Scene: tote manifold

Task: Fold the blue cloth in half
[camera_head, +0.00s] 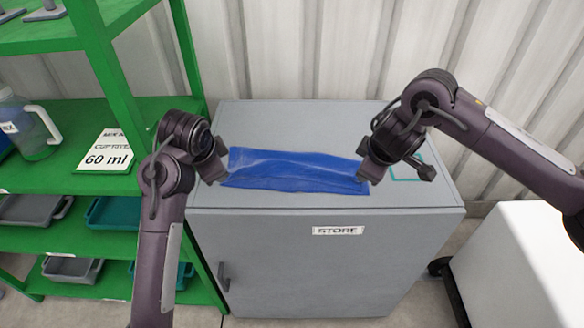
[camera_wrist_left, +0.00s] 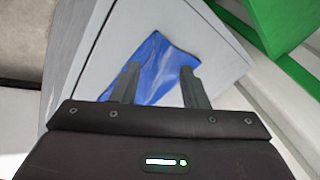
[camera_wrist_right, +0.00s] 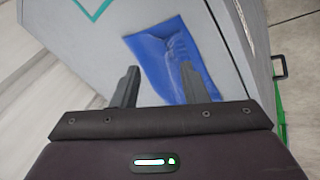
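The blue cloth (camera_head: 290,171) lies as a wide, wrinkled strip across the top of the grey cabinet (camera_head: 300,118), near its front edge. A crease runs along its length; I cannot tell how many layers lie there. My left gripper (camera_head: 217,173) is at the cloth's left end, and its two fingers (camera_wrist_left: 160,82) stand apart with the cloth (camera_wrist_left: 160,62) showing between and beyond them. My right gripper (camera_head: 368,172) is at the cloth's right end. Its fingers (camera_wrist_right: 160,85) also stand apart, with the cloth (camera_wrist_right: 165,55) beyond. Whether either touches the cloth is unclear.
A teal square outline (camera_head: 407,167) marks the cabinet top at right, partly behind my right gripper. A green shelf (camera_head: 100,75) with a jug (camera_head: 28,125) and trays stands close on the left. A corrugated wall (camera_head: 300,45) is behind. The back of the cabinet top is clear.

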